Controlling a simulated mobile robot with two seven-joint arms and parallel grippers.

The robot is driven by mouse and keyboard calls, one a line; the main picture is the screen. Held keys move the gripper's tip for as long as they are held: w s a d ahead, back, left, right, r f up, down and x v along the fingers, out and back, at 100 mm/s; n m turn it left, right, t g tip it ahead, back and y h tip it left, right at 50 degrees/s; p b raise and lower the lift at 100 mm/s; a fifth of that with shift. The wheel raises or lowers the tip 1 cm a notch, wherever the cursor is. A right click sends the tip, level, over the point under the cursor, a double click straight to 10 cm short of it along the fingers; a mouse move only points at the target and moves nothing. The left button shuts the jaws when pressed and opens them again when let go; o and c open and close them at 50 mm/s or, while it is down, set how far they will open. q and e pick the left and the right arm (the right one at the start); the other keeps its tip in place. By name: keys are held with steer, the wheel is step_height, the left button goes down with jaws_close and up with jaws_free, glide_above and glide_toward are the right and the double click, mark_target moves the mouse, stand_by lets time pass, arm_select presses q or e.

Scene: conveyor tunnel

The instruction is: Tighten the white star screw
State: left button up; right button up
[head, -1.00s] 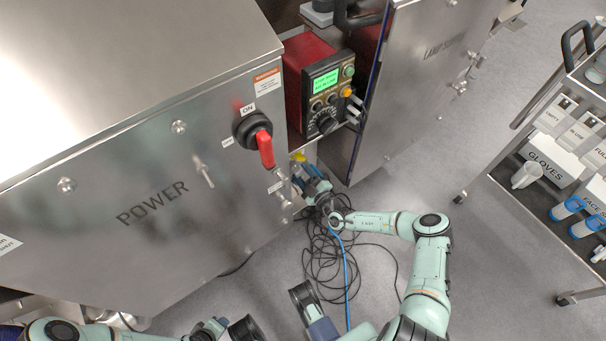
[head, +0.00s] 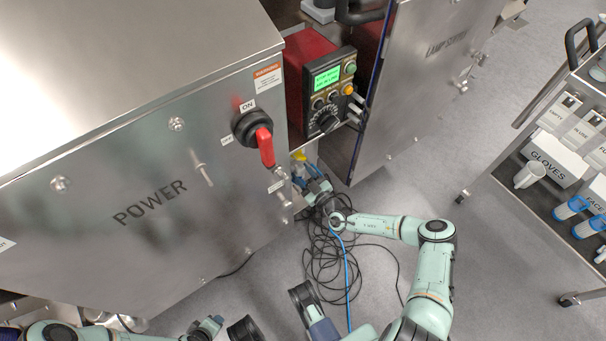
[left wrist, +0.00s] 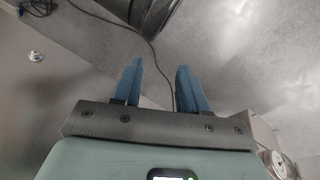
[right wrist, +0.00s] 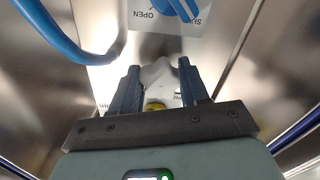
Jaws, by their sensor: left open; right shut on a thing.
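The white star screw (right wrist: 158,74) shows in the right wrist view between the fingers of my right gripper (right wrist: 159,66), below a blue knob (right wrist: 180,8) on a plate lettered OPEN. The fingers are shut on the screw and hide its sides. In the head view my right gripper (head: 308,189) reaches into the gap at the right end of the POWER cabinet, and the screw cannot be made out there. My left gripper (left wrist: 160,66) is open and empty over the grey floor in the left wrist view.
The POWER cabinet (head: 110,240) with a red-handled switch (head: 265,147) stands on the left. A control panel (head: 328,90) sits above the gap. A blue hose (right wrist: 62,38) curves near the right gripper. Black cables (head: 325,262) lie on the floor. A cart (head: 512,180) stands at right.

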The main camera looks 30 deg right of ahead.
steer(key=o, duration=1.1)
steer(key=shift+c, duration=0.2)
steer(key=shift+s, duration=0.1)
steer(key=shift+s+d, duration=0.1)
steer(key=shift+s, duration=0.3)
arm_select(q)
steer(key=shift+g+h, duration=0.4)
steer(key=shift+g, duration=0.3)
steer(key=shift+s+d+r+p, duration=0.4)
steer(key=shift+s+r+p, duration=0.1)
steer(key=shift+s, duration=0.25)
steer(key=shift+s+d+r+p, duration=0.35)
steer(key=shift+s+r+p, duration=0.15)
steer(key=shift+s, duration=0.2)
steer(key=shift+s+d+r+p, duration=0.4)
steer(key=shift+s+r, duration=0.1)
steer(key=shift+s, duration=0.25)
arm_select(e)
steer(key=s, duration=1.2)
steer(key=shift+s+d, duration=0.2)
steer(key=shift+d, duration=0.2)
